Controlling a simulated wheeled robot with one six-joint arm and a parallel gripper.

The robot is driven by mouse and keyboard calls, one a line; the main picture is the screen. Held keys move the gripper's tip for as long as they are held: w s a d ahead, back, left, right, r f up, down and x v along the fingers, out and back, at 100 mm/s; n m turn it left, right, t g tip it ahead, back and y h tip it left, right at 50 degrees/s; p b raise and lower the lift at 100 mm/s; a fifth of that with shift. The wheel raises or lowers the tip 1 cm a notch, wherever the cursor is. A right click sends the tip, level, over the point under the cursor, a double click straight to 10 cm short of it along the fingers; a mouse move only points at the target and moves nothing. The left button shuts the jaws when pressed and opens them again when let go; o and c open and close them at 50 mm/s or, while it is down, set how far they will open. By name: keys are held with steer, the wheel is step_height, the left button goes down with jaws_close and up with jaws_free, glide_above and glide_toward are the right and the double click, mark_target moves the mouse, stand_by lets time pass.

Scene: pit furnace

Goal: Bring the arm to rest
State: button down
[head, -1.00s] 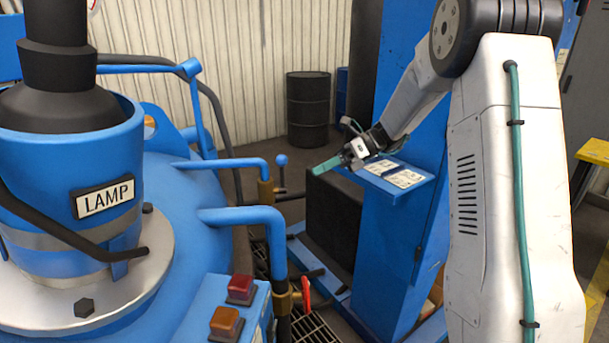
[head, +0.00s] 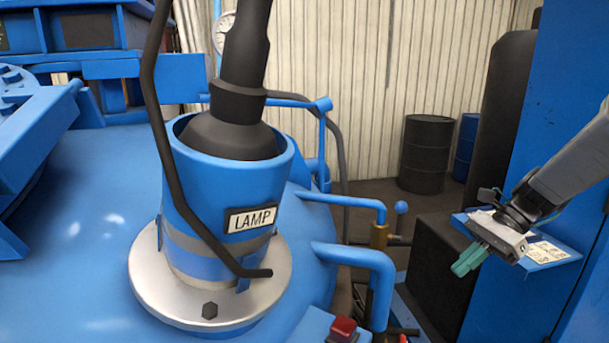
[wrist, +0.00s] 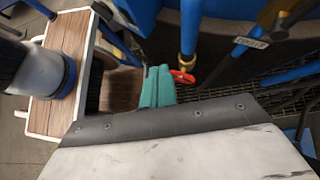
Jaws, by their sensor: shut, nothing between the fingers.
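My arm reaches in from the right edge of the head view. My gripper (head: 468,260) has teal fingers pressed together with nothing between them. The fingers point down and to the left, in front of a small blue shelf with printed sheets (head: 548,252). Whether the gripper touches the shelf cannot be told from here. In the wrist view the closed teal fingers (wrist: 157,84) show at the middle, above the pale casing.
A blue furnace housing labelled LAMP (head: 220,190) stands at the left, with blue pipes (head: 355,255) toward my gripper. A black drum (head: 425,153) stands behind. The wrist view shows a wooden-topped cart (wrist: 75,40), a red handle (wrist: 182,77) and floor grating (wrist: 235,88).

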steer(key=s+a+r+n+t+h, duration=0.1)
steer(key=s+a+r+n+h, duration=0.2)
steer(key=s+n, duration=0.4)
steer(key=s+a+r+n+t+h, duration=0.2)
steer(key=s+n+h, duration=0.4)
steer(key=s, duration=1)
steer(key=r+n, duration=0.1)
steer(key=n, duration=0.1)
steer(key=shift+s+a+n+t, duration=0.3)
steer(key=shift+s+a, duration=0.05)
steer(key=shift+a, duration=0.05)
